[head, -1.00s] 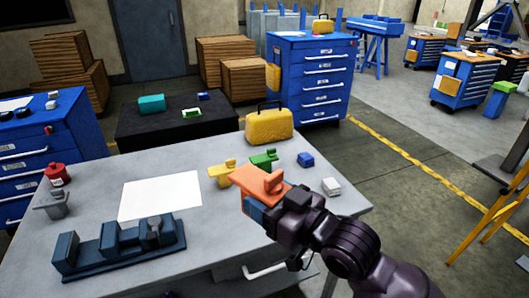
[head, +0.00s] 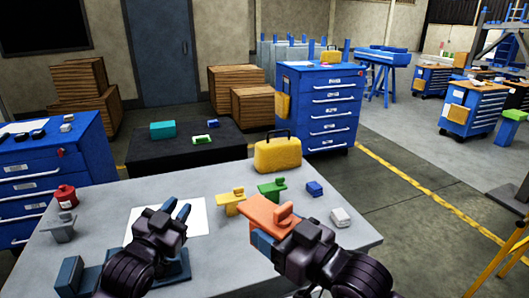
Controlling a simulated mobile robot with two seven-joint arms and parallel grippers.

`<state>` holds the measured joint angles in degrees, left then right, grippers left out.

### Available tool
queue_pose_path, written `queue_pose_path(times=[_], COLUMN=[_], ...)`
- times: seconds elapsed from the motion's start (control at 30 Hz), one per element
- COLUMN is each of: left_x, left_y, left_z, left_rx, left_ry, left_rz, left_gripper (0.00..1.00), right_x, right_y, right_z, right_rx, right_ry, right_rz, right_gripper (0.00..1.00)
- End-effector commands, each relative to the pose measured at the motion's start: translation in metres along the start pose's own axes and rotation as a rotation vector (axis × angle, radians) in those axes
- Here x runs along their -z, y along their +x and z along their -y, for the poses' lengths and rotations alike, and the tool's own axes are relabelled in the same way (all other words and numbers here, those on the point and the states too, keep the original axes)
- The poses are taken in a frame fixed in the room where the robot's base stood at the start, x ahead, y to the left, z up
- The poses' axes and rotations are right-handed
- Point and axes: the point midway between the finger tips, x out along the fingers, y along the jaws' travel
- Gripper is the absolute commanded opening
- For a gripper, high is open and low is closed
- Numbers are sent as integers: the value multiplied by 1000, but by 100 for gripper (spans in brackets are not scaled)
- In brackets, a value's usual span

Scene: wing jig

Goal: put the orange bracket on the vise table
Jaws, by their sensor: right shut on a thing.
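The orange bracket (head: 268,211), a flat plate with a raised lug, is held by my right gripper (head: 264,240) over the right part of the grey table (head: 115,195). Whether it touches the tabletop I cannot tell. My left gripper (head: 177,210) is over the white sheet (head: 196,222), its two blue fingers apart and nothing seen between them. A dark blue vise (head: 68,277) sits on the table at the front left, largely hidden behind my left arm.
A yellow bracket (head: 231,201), a green bracket (head: 271,189), a blue block (head: 314,188) and a white block (head: 340,217) lie near the orange bracket. A yellow case (head: 278,154) stands at the back edge. A red can (head: 65,196) and grey part (head: 62,230) stand at the left.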

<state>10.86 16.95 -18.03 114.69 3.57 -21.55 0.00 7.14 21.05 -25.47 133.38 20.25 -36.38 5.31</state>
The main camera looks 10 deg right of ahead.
Motion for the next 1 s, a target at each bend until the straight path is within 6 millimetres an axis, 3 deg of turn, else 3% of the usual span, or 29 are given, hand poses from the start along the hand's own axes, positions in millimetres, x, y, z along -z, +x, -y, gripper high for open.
queue_pose_path(times=[0.03,0.2,0.43,0.7,1.0], left_x=[19,75,148,226,298], left_y=[11,38,62,76,75], left_z=[-3,-16,-38,-71,-110], left_rx=[-21,-95,-203,-341,-498], left_ry=[14,45,84,128,184], left_rz=[-34,-125,-225,-302,-332], left_gripper=[26,26,26,26,26], right_x=[1,1,1,1,1], right_y=[0,0,0,0,0], right_z=[0,0,0,0,0], right_rx=[0,0,0,0,0], right_ry=[0,0,0,-1,0], right_rz=[-2,-2,-2,-2,-2], right_gripper=[26,26,26,26,26])
